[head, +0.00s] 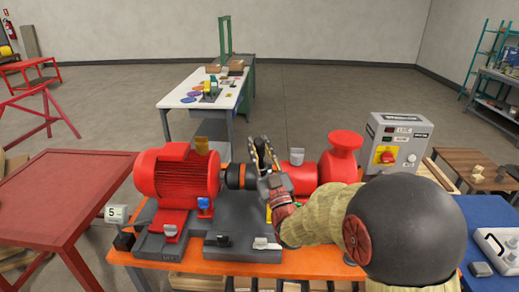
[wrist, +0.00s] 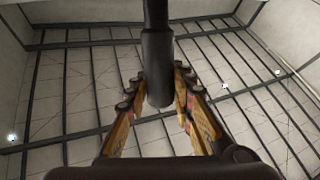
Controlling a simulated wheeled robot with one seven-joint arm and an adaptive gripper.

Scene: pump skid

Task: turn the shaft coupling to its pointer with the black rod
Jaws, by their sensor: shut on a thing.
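The shaft coupling (head: 234,176), black with an orange band, sits between the red motor (head: 176,172) and the red pump (head: 332,170). My gripper (head: 259,149) is just right of the coupling and points upward. In the wrist view my gripper (wrist: 158,88) is shut on the black rod (wrist: 156,50). The rod's thick end is between the fingers and its thinner part runs out of the top of the picture, toward the ceiling. I cannot make out the rod in the head view. I cannot identify the pointer. My gripper and arm hide part of the shaft area.
The skid's grey base (head: 205,245) stands on an orange bench (head: 128,258). A grey control box (head: 398,142) with a red knob stands at the right. A red table (head: 50,200) is at the left. A white-topped table (head: 185,100) is behind, with open floor around it.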

